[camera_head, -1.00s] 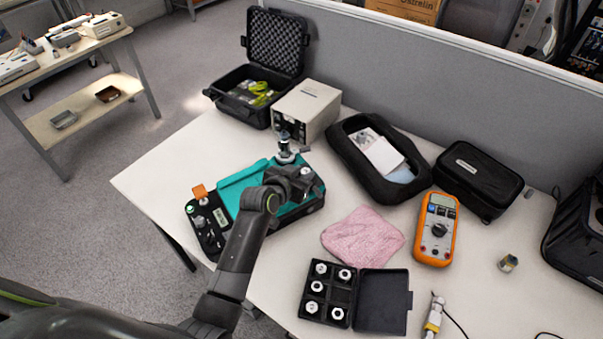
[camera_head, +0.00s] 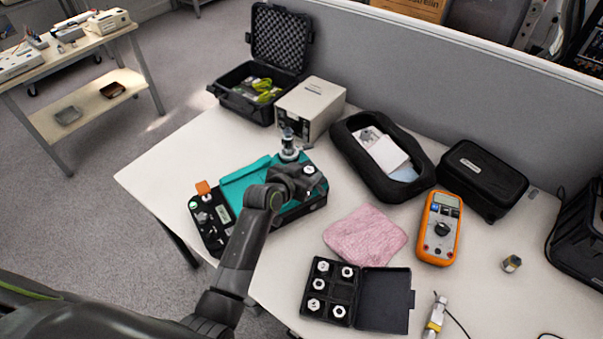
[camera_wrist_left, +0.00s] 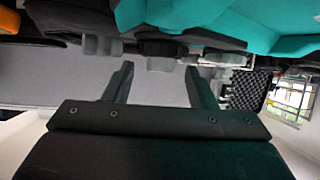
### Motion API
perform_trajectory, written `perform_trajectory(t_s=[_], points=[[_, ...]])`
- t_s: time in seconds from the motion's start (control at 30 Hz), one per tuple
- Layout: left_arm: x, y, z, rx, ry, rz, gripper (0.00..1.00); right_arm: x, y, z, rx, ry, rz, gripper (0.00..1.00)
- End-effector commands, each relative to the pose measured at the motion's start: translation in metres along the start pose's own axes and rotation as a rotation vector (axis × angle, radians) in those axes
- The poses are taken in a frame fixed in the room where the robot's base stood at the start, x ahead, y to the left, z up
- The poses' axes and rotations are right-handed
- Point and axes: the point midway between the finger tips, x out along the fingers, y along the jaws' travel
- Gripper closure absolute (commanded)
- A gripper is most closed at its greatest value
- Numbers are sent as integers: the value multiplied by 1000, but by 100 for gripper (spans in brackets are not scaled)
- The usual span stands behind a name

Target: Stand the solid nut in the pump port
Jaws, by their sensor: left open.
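The pump (camera_head: 232,186) is a teal and black unit on the near left of the white table. A silver upright fitting with a blue-grey top (camera_head: 289,146) stands at its far side. My left gripper (camera_head: 308,184) is open over the right end of the pump, and its two fingers are apart in the left wrist view (camera_wrist_left: 160,85). A small pale round piece (camera_head: 309,169) shows beside the gripper; I cannot tell whether it is a nut or the port. Several white hex nuts (camera_head: 319,284) sit in an open black case (camera_head: 385,300); I cannot tell which is solid. My right gripper is out of view.
A grey box (camera_head: 311,105) and an open black case (camera_head: 262,85) stand behind the pump. A pink cloth (camera_head: 366,235), an orange multimeter (camera_head: 439,228), a black pouch (camera_head: 480,178) and a small metal fitting (camera_head: 511,263) lie to the right. A cabled sensor (camera_head: 435,318) lies at the front.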

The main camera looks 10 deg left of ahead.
Motion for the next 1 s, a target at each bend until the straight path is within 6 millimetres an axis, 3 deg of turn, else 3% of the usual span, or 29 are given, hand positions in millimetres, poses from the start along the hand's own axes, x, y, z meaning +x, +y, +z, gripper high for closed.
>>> perform_trajectory(t_s=[0.27, 1.0], points=[[-21, 0, 0, -1, 1, -1, 49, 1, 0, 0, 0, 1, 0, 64], [-144, 0, 1, 0, 1, -2, 49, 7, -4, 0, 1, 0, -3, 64]])
